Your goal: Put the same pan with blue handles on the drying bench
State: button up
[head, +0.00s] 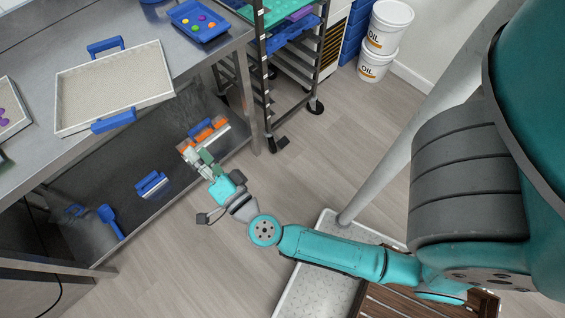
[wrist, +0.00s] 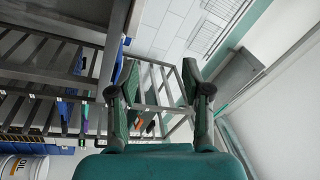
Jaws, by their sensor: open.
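A pale pan with blue handles (head: 115,88) lies on the steel bench (head: 30,172) at the upper left in the head view. One blue handle is on its far side and one on its near side. My gripper (head: 196,152) is in front of the bench, to the right of and apart from the pan. In the wrist view my gripper (wrist: 158,84) has its two green fingers spread, with nothing held between them. The wrist view does not show the pan. I cannot tell for sure which surface is the drying bench.
A blue tray with coloured gummies (head: 198,20) sits at the bench's far end. A wheeled rack (head: 262,75) stands beyond it. White oil buckets (head: 377,62) stand by the wall. Blue tools (head: 110,218) lie on the lower shelf. The middle floor is clear.

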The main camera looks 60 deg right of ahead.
jog(key=s+n+y, duration=0.3)
jog(key=s+n, duration=0.4)
jog(key=s, duration=0.5)
jog(key=shift+f+t, duration=0.3)
jog(key=shift+f, duration=0.1)
jog(key=s+a+n+g+y, duration=0.1)
jog(key=s+n, duration=0.2)
jog(key=s, duration=0.2)
jog(key=s+f+n+g+y, duration=0.1)
jog(key=s+n+g, duration=0.1)
jog(key=s, duration=0.4)
jog(key=s+a+f+n+g+y, duration=0.1)
jog(key=s+n, duration=0.3)
jog(key=s, duration=0.1)
jog(key=shift+s+a+f+g+y, duration=0.1)
jog(key=shift+s+a+g+y, duration=0.15)
jog(key=shift+a+g+y, duration=0.05)
jog(key=shift+c, duration=0.5)
jog(key=shift+s+n, duration=0.2)
jog(key=shift+n, duration=0.1)
jog(key=c, duration=0.8)
grip_shut()
jog(key=shift+w, duration=0.1)
